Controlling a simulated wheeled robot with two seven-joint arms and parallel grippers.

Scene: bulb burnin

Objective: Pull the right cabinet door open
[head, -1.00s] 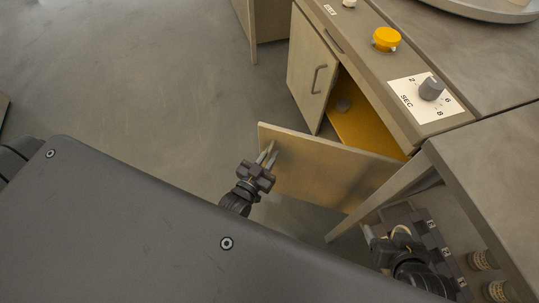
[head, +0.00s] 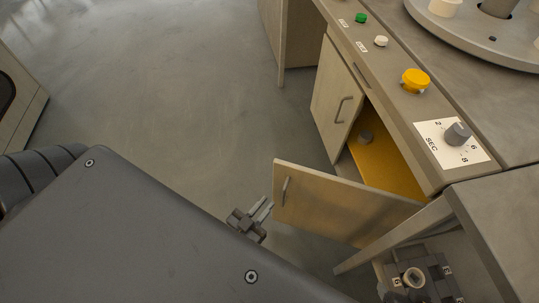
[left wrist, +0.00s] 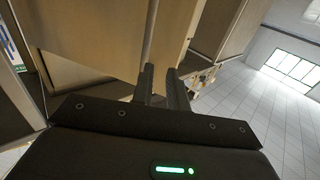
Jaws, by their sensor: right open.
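The right cabinet door (head: 345,205) is a pale wood panel. It stands swung out from the cabinet, showing the yellow interior (head: 385,165). Its metal handle (head: 286,190) is near the door's free left edge. My left gripper (head: 262,210) is just left of that edge, apart from the handle. In the left wrist view its fingers (left wrist: 163,88) are parted with nothing seen between them; a wood panel (left wrist: 85,40) is close ahead.
The left cabinet door (head: 333,100) is nearly shut. The console above carries a yellow button (head: 415,80) and a timer knob (head: 457,134). A slanted table leg (head: 395,238) stands right of the open door. Floor (head: 170,90) to the left is clear.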

